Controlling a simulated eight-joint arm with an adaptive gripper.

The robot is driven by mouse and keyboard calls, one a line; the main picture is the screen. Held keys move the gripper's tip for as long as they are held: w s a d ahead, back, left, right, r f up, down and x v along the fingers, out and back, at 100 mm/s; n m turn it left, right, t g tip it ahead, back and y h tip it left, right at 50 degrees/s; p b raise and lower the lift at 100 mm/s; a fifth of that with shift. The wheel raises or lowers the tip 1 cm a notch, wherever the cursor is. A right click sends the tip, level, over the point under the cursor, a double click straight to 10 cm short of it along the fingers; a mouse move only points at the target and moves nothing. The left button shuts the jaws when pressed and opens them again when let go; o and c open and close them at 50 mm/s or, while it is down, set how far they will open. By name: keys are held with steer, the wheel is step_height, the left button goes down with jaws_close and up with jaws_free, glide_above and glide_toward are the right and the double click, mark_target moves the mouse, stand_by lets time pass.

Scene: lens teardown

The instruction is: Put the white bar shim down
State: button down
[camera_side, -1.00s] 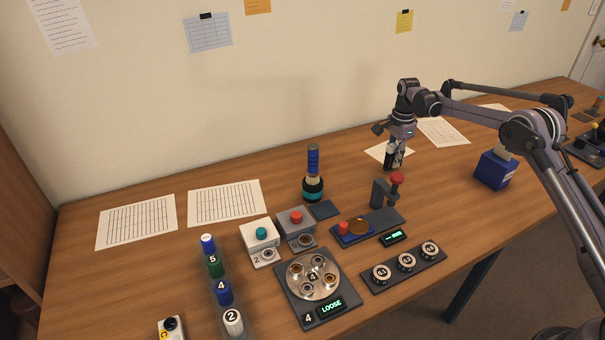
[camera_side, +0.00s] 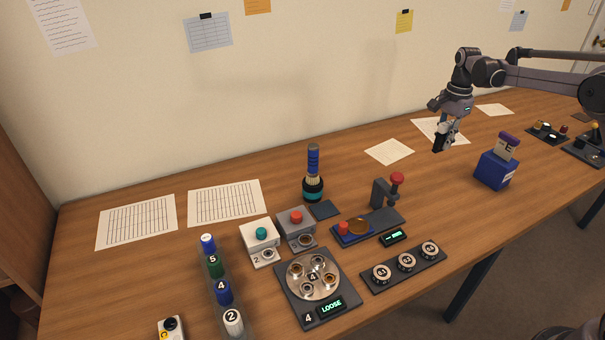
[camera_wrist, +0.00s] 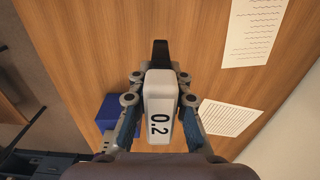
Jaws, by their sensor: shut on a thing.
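My gripper (camera_side: 441,138) is in the air above the right part of the table, left of and behind the blue box. The wrist view shows my gripper (camera_wrist: 158,84) with a finger on each side of the white bar shim (camera_wrist: 158,108), shut on it. The shim is marked "0.2". A black piece (camera_wrist: 160,52) shows beyond the shim's far end; I cannot tell whether it is part of it.
Paper sheets (camera_side: 389,151) lie along the back. Left are a press with a red knob (camera_side: 397,179), a round "LOOSE" fixture (camera_side: 335,305) and a three-dial strip (camera_side: 405,272). Bare wood lies between sheets and box.

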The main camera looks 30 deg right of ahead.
steer(key=s+a+n, duration=0.4)
steer(key=s, duration=1)
steer(key=w+a+f, duration=0.4)
steer(key=w+a, duration=0.1)
steer(key=w+a+f, duration=0.2)
steer(key=a+f, duration=0.1)
steer(key=shift+w+a, duration=0.15)
steer(key=shift+f, duration=2)
steer(key=shift+f, duration=0.1)
steer(key=c, duration=1.3)
jaws_free()
